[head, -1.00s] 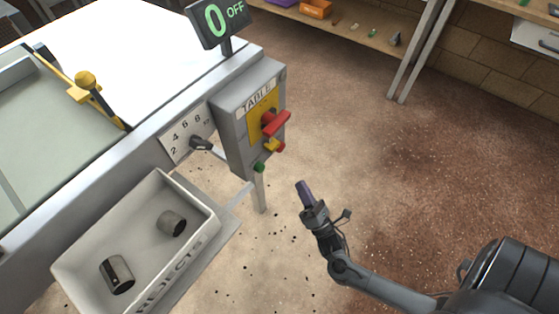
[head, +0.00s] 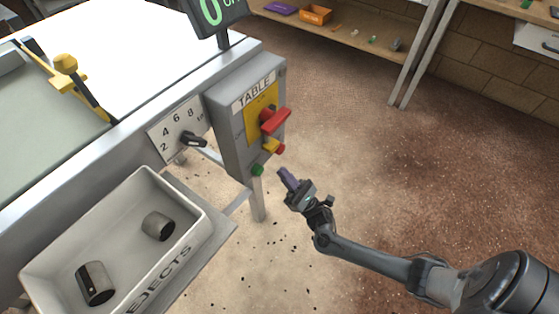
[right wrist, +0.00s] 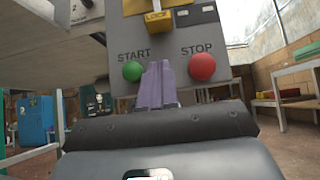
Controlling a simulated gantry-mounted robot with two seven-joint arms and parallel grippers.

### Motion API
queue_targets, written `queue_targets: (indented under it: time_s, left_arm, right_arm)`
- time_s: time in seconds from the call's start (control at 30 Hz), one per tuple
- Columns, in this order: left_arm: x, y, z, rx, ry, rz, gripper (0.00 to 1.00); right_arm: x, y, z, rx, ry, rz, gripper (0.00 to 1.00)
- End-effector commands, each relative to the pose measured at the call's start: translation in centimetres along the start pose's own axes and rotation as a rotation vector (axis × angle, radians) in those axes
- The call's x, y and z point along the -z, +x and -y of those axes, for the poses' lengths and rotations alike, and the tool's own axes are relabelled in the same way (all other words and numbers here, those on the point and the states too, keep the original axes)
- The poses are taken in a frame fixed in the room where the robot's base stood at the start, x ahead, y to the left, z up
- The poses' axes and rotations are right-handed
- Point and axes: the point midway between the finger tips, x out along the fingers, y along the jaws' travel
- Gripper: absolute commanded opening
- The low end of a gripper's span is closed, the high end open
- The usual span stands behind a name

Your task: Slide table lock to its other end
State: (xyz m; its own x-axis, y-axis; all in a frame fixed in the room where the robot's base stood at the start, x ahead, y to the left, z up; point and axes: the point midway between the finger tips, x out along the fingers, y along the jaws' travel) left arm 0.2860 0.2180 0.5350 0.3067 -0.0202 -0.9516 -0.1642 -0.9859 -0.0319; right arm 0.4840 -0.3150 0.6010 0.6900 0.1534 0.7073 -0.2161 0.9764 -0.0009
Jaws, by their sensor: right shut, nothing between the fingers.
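The grey control box marked TABLE (head: 226,125) hangs on the side of the machine table. Its yellow lock tab (head: 270,145) sits low on the box face, below a red handle (head: 275,121). My right gripper (head: 287,177) is shut and empty, in front of the lower part of the box. In the right wrist view its purple fingers (right wrist: 157,86) stand together below the lock tab, between the two buttons. I see no contact with the tab.
A green START button (right wrist: 132,71) and a red STOP button (right wrist: 202,66) flank my fingertips. A numbered dial (head: 193,139) is left of the box. A rejects bin (head: 205,205) holds two cylindrical plugs. The floor to the right is clear.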

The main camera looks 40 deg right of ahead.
Motion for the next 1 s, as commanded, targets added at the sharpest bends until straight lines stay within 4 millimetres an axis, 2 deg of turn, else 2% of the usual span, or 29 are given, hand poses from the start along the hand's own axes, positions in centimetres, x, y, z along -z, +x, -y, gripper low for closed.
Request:
queue_targets:
  time_s: [0.17,0.4,0.6,1.0]
  left_arm:
    - [-0.4,1.0,0.1,0.004,0.006,0.001,0.43]
    - [-0.5,1.5,0.1,0.006,0.008,0.002,0.43]
    - [-0.6,1.7,0.1,0.005,0.006,0.002,0.43]
    - [-0.5,1.6,-0.2,-0.004,-0.005,0.001,0.43]
  right_arm:
    - [0.1,3.3,-0.1,-0.003,0.001,0.002,0.0]
    - [-1.9,5.0,0.0,-0.001,0.001,-0.001,0.0]
    - [-2.7,5.8,0.0,0.0,0.002,-0.001,0.0]
    - [-2.8,6.0,0.0,0.0,0.001,-0.001,0.0]
